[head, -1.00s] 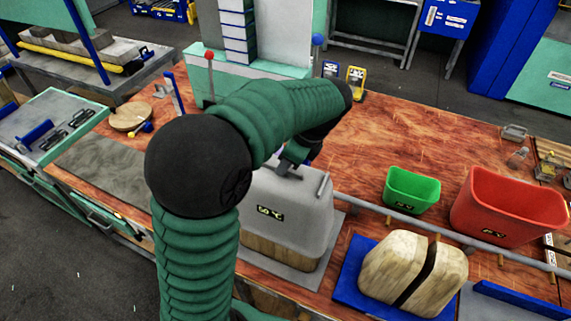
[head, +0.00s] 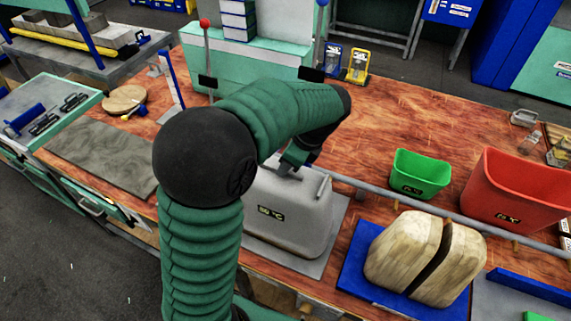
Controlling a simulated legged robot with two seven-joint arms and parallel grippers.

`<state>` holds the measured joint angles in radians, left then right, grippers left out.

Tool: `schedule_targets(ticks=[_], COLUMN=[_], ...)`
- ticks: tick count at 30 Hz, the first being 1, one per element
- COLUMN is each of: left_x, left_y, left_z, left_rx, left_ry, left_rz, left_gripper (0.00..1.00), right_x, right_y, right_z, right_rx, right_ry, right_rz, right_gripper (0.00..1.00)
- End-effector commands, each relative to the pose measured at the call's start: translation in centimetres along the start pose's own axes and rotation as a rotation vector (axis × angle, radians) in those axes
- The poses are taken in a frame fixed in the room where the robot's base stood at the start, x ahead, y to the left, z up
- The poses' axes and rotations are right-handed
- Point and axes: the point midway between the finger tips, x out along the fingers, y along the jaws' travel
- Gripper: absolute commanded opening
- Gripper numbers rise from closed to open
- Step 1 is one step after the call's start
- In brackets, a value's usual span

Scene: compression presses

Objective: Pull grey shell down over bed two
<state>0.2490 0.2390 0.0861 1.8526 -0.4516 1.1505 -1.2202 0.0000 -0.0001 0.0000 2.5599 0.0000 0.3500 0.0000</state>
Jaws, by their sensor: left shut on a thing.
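The grey shell (head: 290,215) with a black °C label sits low on a flat grey bed plate (head: 338,228) at the centre of the bench. Its lower edge is at or very near the plate, and no wooden block shows below it. My left gripper (head: 292,163) is shut at the top of the shell, on its handle bar, part of which shows to the right. My green sleeved arm hides the shell's left side and most of the fingers. My right gripper is out of view.
Right of the shell, a split wooden block (head: 395,260) stands on a blue plate (head: 352,262). A metal rail (head: 470,223) runs behind it. A green bin (head: 420,175) and a red bin (head: 515,195) stand beyond.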

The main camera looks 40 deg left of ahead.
Motion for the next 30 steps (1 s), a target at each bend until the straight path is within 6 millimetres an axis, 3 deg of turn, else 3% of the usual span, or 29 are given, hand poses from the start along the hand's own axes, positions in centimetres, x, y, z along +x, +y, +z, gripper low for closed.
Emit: schedule_targets(ticks=[23, 24, 30], left_x=[0.94, 0.95, 0.93], left_y=[-0.05, -0.05, -0.04], left_z=[-0.38, -0.39, -0.38], left_rx=[0.0, 0.0, 0.0], left_ry=[0.0, 0.0, 0.0], left_rz=[-0.001, -0.001, 0.0], left_gripper=[0.0, 0.08, 0.32], right_x=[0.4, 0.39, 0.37], right_y=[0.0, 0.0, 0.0], right_z=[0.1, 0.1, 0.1], right_rx=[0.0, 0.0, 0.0], right_ry=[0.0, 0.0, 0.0], right_rz=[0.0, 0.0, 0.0], right_gripper=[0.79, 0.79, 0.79])
